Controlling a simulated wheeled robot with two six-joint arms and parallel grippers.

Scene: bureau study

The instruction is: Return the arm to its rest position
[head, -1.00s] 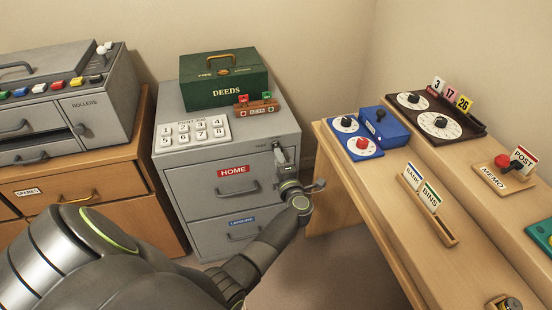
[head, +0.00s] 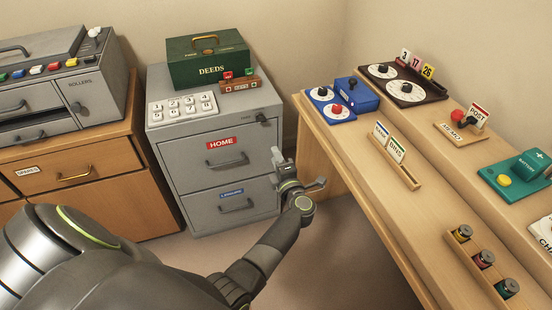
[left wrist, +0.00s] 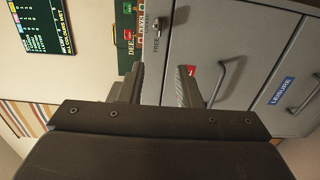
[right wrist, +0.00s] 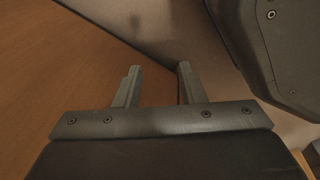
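My left gripper (head: 277,158) is in front of the right side of the grey filing cabinet (head: 178,152), clear of its front. In the left wrist view its two fingers (left wrist: 158,85) stand apart with nothing between them, and the cabinet front (left wrist: 245,60) lies beyond them. Both cabinet drawers, labelled HOME (head: 220,143) and LEISURE (head: 230,192), look closed. My right gripper is outside the head view. In the right wrist view its fingers (right wrist: 154,88) are apart and empty, facing a brown wooden surface (right wrist: 60,70).
A green DEEDS box (head: 208,62) and a white button pad (head: 183,109) sit on the cabinet. A wooden desk (head: 345,150) with dials, card holders and jars stands at right. A wooden cabinet (head: 100,180) with a grey machine stands at left. Floor between is clear.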

